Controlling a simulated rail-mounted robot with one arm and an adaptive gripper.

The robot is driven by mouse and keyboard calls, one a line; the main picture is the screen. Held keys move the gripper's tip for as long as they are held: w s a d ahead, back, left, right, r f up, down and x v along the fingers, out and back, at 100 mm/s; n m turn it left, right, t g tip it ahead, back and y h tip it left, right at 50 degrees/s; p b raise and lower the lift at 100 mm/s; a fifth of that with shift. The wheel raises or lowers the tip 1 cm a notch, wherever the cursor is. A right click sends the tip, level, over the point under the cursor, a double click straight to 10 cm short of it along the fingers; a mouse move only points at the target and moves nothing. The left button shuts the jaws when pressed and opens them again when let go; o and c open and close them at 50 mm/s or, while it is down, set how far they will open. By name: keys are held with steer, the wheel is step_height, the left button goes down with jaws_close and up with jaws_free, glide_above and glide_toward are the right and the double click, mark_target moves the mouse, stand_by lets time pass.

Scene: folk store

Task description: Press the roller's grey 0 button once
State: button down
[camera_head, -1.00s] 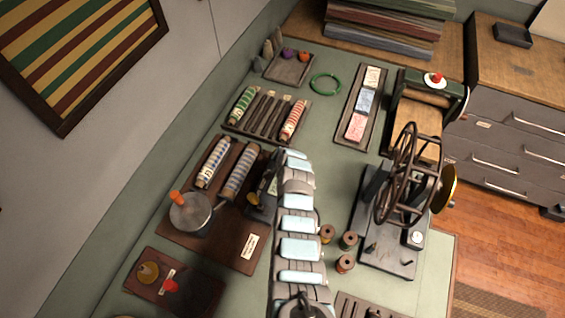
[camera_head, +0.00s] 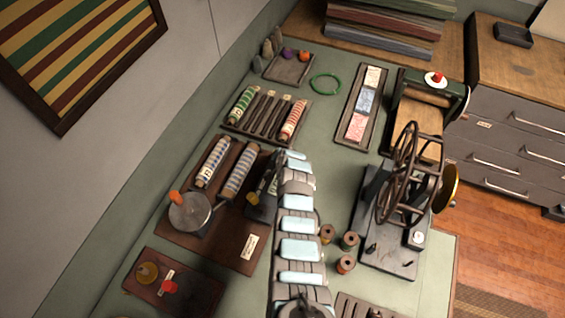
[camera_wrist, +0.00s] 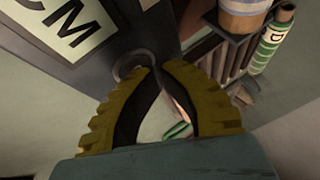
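My gripper (camera_head: 264,187) is at the middle of the bench in the head view, close to a dark block (camera_head: 262,206) beside two striped rolls. In the wrist view its two curved yellow-brown fingers (camera_wrist: 158,68) have their tips nearly together, with no object seen held. The tips are by a dark surface with a grey ring-shaped part (camera_wrist: 132,66); contact cannot be told. A white label (camera_wrist: 65,30) reading "CM" is on that surface. A machine with a wooden roller (camera_head: 425,95) and a red knob (camera_head: 436,78) stands far right. I cannot make out a 0 mark.
A tray (camera_head: 205,292) with yellow and red knobs is in front. A wheeled machine (camera_head: 398,190) and thread spools (camera_head: 349,241) stand right of my arm. Bare green bench (camera_head: 325,115) shows behind.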

stand_by(0.3)
steer(key=shift+r+p, duration=0.7)
steer(key=shift+r, duration=0.15)
steer(key=shift+r+p, duration=1.75)
steer(key=shift+r, duration=0.85)
steer(key=shift+f, duration=0.15)
